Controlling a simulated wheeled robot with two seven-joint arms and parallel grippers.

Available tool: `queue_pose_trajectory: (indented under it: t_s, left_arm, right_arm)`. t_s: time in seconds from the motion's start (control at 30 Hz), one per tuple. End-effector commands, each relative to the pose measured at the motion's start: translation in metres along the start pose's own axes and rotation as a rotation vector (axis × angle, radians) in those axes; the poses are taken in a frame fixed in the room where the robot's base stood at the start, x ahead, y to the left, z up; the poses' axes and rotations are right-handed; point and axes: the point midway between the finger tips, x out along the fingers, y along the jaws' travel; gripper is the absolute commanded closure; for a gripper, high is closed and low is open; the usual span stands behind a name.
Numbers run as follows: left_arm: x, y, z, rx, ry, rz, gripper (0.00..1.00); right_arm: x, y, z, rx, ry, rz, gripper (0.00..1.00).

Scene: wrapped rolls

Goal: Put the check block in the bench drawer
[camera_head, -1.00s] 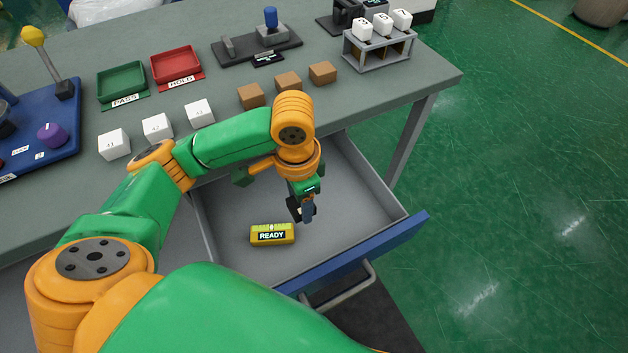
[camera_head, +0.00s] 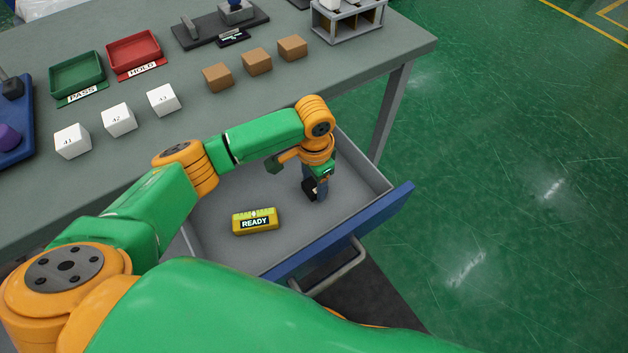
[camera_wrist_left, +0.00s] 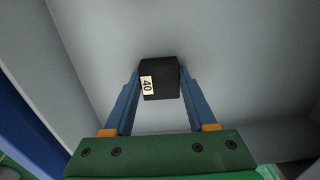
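The check block, a small black block with a white label reading 40 (camera_wrist_left: 162,82), is between the two blue fingers of my left gripper (camera_wrist_left: 160,88) in the left wrist view. Both fingers touch its sides. In the head view my left gripper (camera_head: 317,190) reaches down inside the open bench drawer (camera_head: 232,192), towards its right end, with the dark block (camera_head: 309,189) partly hidden by a finger. I cannot tell whether the block touches the drawer floor. My right gripper is not in view.
A yellow block marked READY (camera_head: 255,222) lies in the drawer, left of my gripper. The drawer's blue front (camera_head: 345,232) has a grey handle. On the bench stand white numbered cubes (camera_head: 119,120), brown blocks (camera_head: 257,62), a green PASS tray (camera_head: 77,75) and a red HOLD tray (camera_head: 134,52).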

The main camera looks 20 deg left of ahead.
Motion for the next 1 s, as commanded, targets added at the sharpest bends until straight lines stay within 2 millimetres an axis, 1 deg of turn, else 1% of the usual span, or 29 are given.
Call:
queue_pose_trajectory:
  t_s: [0.03, 0.07, 0.1, 0.37, 0.43, 0.47, 0.57, 0.6, 0.7, 0.8, 0.9, 1.0]
  left_arm:
    - [0.000, 0.000, 0.000, 0.000, 0.000, 0.000, 0.29]
    - [0.000, 0.000, 0.000, 0.000, 0.000, 0.000, 0.20]
    - [0.000, 0.000, 0.000, 0.000, 0.000, 0.000, 0.15]
    - [-0.001, 0.000, 0.000, 0.000, 0.000, 0.000, 0.15]
    - [-0.007, 0.000, 0.000, 0.000, 0.001, -0.001, 0.15]
    - [-0.012, 0.000, -0.001, -0.001, 0.002, -0.001, 0.15]
    - [-0.039, 0.000, -0.001, 0.001, 0.004, -0.001, 0.15]
    - [-0.052, 0.000, -0.001, 0.001, 0.005, -0.001, 0.15]
    - [-0.080, 0.000, -0.001, 0.001, 0.004, -0.001, 0.15]
    - [-0.103, 0.000, -0.001, 0.000, 0.002, -0.001, 0.15]
    - [-0.118, 0.000, -0.001, -0.001, 0.002, 0.000, 0.15]
    - [-0.124, 0.000, 0.000, 0.000, -0.001, 0.001, 0.15]
  right_arm:
    - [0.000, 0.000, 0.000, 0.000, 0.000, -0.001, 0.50]
    - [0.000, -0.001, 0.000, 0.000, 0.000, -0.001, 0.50]
    - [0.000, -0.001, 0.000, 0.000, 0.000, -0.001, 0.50]
    - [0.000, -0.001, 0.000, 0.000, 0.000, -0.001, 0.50]
    - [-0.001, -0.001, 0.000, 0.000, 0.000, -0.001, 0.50]
    - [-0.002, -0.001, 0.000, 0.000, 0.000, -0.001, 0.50]
    - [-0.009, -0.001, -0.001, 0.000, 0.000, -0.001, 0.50]
    - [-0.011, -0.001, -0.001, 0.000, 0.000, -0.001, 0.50]
    - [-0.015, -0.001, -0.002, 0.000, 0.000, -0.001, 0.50]
    - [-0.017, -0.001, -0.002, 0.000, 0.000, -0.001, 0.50]
    - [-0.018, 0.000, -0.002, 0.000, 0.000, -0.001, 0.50]
    - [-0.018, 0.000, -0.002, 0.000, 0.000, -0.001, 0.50]
